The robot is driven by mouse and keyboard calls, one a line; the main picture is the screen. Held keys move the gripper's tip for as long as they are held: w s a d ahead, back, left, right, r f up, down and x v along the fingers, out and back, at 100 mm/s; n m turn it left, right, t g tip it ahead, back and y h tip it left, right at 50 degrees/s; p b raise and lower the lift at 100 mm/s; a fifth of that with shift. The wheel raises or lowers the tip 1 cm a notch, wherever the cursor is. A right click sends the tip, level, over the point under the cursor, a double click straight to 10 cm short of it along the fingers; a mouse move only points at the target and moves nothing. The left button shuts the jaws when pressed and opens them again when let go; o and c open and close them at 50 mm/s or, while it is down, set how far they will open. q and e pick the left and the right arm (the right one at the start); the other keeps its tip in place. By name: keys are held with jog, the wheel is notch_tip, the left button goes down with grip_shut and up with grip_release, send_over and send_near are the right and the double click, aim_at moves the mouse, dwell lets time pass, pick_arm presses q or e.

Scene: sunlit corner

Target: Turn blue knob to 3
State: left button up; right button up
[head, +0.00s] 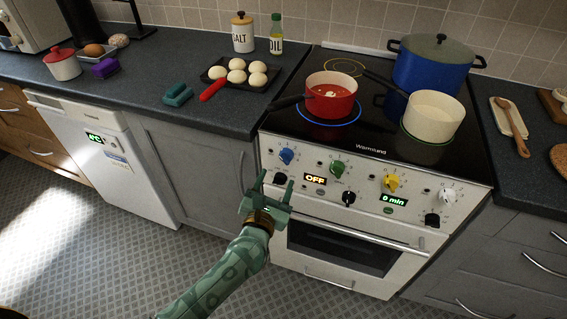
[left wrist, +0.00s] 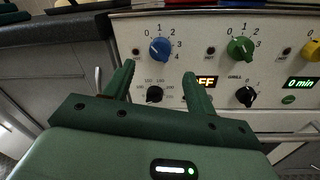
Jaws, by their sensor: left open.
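The blue knob (head: 287,155) is at the left end of the upper knob row on the white stove's front panel. In the left wrist view the blue knob (left wrist: 160,50) has numbers 0 to 4 around it; its pointer is too small to read surely. My left gripper (head: 275,185) is green, open and empty, in front of the panel and below the blue knob. In the left wrist view its two fingers (left wrist: 159,72) point up toward the panel, spread apart, with the blue knob beyond and between their tips. They do not appear to touch it. My right gripper is not in view.
A black knob (left wrist: 154,94) sits below the blue one, near the fingers. A green knob (head: 337,168) and yellow knob (head: 391,182) are to the right. The oven handle (head: 345,232) juts out below. A red pot (head: 331,101) stands on the hob above.

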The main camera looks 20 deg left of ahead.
aim_at(284, 161)
pick_arm(q)
jog(key=w+b, duration=0.1)
jog(key=w, duration=0.6)
jog(key=shift+w+a, duration=0.15)
jog(key=shift+w, duration=0.2)
jog(key=shift+c, duration=0.4)
jog(key=c, duration=0.9)
